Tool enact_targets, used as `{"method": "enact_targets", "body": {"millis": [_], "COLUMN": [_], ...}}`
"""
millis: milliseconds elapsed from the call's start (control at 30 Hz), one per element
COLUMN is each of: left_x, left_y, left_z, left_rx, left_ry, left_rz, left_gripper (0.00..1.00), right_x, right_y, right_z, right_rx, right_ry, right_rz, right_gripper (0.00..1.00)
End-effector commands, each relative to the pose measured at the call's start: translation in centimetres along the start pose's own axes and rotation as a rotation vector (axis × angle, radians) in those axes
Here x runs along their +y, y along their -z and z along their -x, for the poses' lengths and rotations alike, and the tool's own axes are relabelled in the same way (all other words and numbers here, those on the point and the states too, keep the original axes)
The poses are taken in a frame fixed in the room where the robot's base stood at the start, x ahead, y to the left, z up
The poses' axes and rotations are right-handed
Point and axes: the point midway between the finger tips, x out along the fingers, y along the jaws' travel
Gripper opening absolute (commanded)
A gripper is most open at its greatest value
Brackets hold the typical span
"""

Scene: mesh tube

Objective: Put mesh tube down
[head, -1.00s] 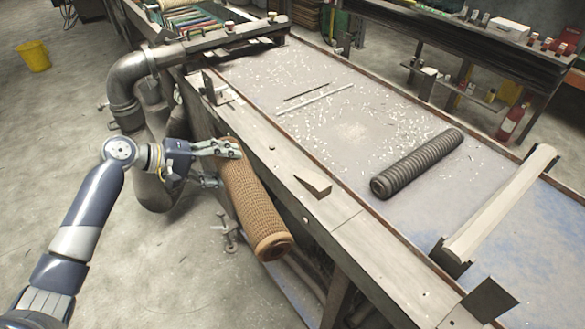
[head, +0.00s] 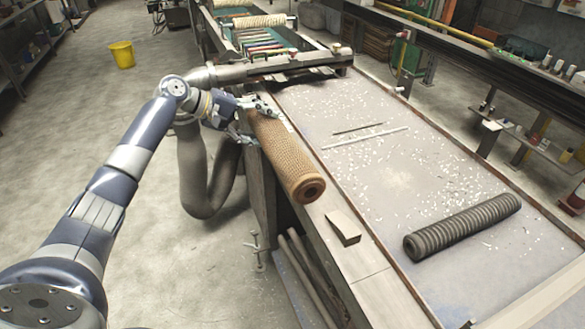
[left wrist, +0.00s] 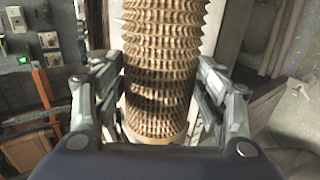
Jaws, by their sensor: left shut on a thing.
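The mesh tube (head: 285,155) is a tan-brown ribbed cylinder with a dark hole in its near end. My left gripper (head: 262,122) is shut on it near its far end, one finger on top and one at its left side. In the head view the tube lies over the workbench's left ledge, tilted toward the camera; I cannot tell whether it touches the ledge. In the left wrist view the tube (left wrist: 163,60) runs up between both fingers (left wrist: 163,105). My right gripper is not in view.
A dark ribbed roll (head: 463,227) lies on the bench surface (head: 385,205), with thin rods (head: 365,138) and white chips. A large pipe (head: 195,175) stands left of the bench. A yellow bucket (head: 122,55) stands on the floor.

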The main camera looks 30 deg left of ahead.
Motion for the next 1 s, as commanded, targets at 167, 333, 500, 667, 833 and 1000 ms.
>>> {"method": "enact_targets", "body": {"millis": [167,333,500,667,833,1000], "left_x": [0.4,0.6,0.8,0.9,0.2,-1.7], "left_y": [-3.2,-6.6,-9.9,-11.7,-12.1,-12.1], "left_z": [-0.6,-1.5,-2.3,-2.9,-3.5,-4.7], "left_rx": [-0.003,-0.005,-0.005,-0.001,-0.002,-0.002], "left_ry": [-0.001,-0.001,-0.004,-0.005,-0.004,-0.003], "left_rz": [-0.002,-0.002,-0.001,-0.001,0.004,0.005], "left_gripper": [0.28,0.28,0.28,0.28,0.28,0.28], "right_x": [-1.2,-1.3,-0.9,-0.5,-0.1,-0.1], "right_y": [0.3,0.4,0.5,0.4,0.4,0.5], "right_z": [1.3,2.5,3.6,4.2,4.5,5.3], "right_rx": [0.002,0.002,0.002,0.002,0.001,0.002], "right_ry": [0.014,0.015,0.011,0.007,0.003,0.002], "right_rz": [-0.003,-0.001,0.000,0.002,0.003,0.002], "right_gripper": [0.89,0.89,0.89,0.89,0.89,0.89]}}
